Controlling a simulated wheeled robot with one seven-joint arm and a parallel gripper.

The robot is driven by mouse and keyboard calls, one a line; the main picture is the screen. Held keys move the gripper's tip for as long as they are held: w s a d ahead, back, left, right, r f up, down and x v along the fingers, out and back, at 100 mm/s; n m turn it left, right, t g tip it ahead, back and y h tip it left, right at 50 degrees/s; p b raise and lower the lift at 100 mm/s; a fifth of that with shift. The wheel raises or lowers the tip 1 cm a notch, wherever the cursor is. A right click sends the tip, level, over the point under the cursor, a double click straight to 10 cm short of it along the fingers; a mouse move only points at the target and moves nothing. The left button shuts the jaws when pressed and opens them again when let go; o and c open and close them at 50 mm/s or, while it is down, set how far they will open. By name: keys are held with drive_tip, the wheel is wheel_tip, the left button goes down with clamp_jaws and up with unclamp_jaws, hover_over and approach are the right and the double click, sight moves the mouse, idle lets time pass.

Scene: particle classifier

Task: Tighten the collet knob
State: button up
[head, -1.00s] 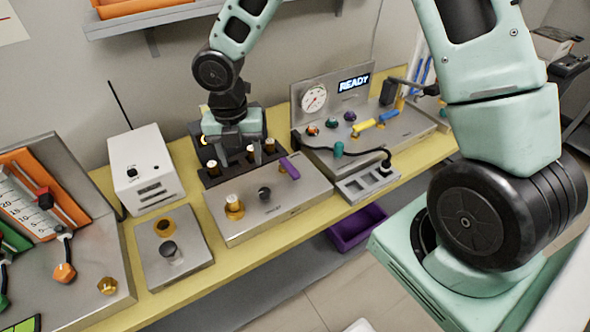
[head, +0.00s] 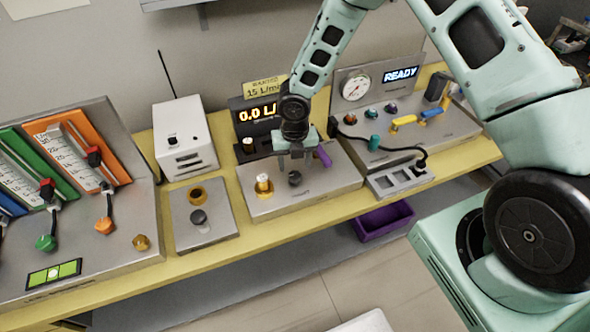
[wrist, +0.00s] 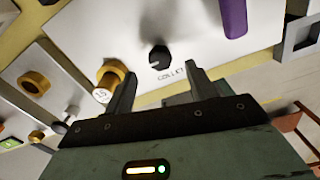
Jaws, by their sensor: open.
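The collet knob (wrist: 160,57) is a small black knob with a white pointer mark, above the printed word COLLET on a grey metal panel (wrist: 85,32). In the head view the knob (head: 295,179) sits near the middle of the panel's top. My gripper (wrist: 163,78) is open and empty, with its two dark fingers apart. In the wrist view the knob lies a little beyond the fingertips, roughly centred between them. In the head view my gripper (head: 294,155) hangs just above and behind the knob. I cannot tell any contact.
A purple lever (head: 323,157) stands right of the knob. A brass fitting with a white-topped part (head: 264,186) stands left. Behind is a display reading 0.0 L (head: 258,113). A gauge panel marked READY (head: 400,75) is at right, a white box (head: 184,135) at left.

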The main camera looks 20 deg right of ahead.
sight(295, 174)
drive_tip(key=shift+f+p, duration=0.4)
drive_tip(key=shift+f, duration=2.05)
drive_tip(key=c, duration=1)
